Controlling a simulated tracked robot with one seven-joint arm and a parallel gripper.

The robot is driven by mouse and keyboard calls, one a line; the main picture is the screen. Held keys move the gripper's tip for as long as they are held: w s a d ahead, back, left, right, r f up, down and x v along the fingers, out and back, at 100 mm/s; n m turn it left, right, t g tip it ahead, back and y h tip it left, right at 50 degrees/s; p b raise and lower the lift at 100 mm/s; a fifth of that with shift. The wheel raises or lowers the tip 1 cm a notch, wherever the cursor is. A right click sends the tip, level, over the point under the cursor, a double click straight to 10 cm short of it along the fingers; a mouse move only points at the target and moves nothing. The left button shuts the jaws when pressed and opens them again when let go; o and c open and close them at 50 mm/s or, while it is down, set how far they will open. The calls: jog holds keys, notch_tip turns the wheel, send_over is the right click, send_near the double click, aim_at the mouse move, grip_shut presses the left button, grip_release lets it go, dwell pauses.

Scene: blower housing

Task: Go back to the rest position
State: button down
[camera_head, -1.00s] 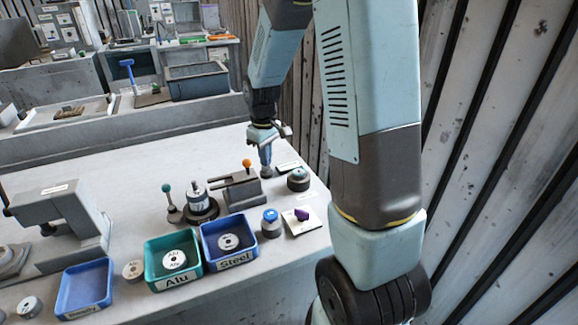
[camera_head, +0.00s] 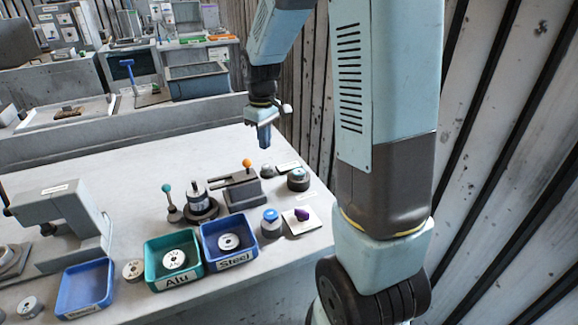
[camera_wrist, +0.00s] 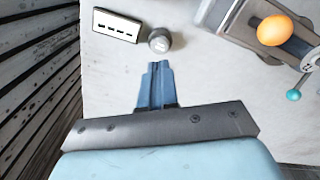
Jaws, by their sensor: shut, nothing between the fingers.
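My gripper (camera_head: 264,137) hangs above the back right part of the workbench (camera_head: 130,180), with its fingers pointing down. In the wrist view its blue fingers (camera_wrist: 157,84) are together with nothing between them. A small grey round part (camera_head: 267,171) stands on the bench below the gripper, apart from it. It also shows in the wrist view (camera_wrist: 160,40), just beyond the fingertips.
A fixture with an orange knob (camera_head: 247,163) and a teal-knobbed lever (camera_head: 167,188) stand close by. An Alu bin (camera_head: 157,285), a Steel bin (camera_head: 237,262) and another blue bin (camera_head: 72,311) line the front. A slatted wall (camera_head: 500,150) rises on the right.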

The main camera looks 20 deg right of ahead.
jog(key=shift+r, duration=0.1)
dwell(0.4)
jog(key=s+r+m+t, duration=0.2)
jog(key=s+r, duration=0.6)
jog(key=s, duration=0.4)
jog(key=s+r+m+t, duration=0.3)
jog(key=s+r, duration=0.5)
jog(key=s, duration=0.4)
jog(key=shift+r+m+t, duration=0.15)
jog(key=shift+m+t, duration=0.15)
jog(key=shift+m, duration=0.2)
